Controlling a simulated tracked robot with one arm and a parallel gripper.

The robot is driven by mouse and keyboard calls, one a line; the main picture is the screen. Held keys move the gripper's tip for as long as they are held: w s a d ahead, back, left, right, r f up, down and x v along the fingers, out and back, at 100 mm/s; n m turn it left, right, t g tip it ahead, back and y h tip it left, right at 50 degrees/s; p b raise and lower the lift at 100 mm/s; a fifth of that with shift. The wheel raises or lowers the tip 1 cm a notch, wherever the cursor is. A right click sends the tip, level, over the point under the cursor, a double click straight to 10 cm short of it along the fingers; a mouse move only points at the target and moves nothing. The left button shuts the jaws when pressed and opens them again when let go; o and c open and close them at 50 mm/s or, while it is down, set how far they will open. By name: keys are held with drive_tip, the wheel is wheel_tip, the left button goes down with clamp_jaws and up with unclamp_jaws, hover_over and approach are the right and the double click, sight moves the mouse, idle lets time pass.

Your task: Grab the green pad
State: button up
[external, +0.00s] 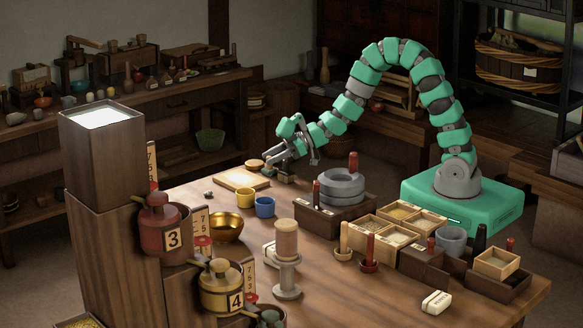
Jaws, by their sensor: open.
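My gripper (279,160) is open at the far edge of the long wooden table, low and pointing down to the left. A small dark block (287,175), perhaps greenish, sits just under and beside its fingers. I cannot tell whether this is the green pad, or whether the fingers touch it. No other thing on the table shows clearly as a green pad. A pale wooden board (240,181) lies left of the gripper, with a round tan piece (254,163) close to the fingertips.
Yellow (246,206) and blue (265,207) cups and a brass bowl (226,228) stand in front of the board. A grey quern (342,188) in a dark tray stands right of the gripper. Numbered pots and a tall wooden column (105,160) crowd the left front.

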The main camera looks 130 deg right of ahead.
sight(265, 169)
drive_tip(key=shift+b+x, duration=0.3)
drive_tip(key=shift+x, duration=1.25)
clamp_jaws()
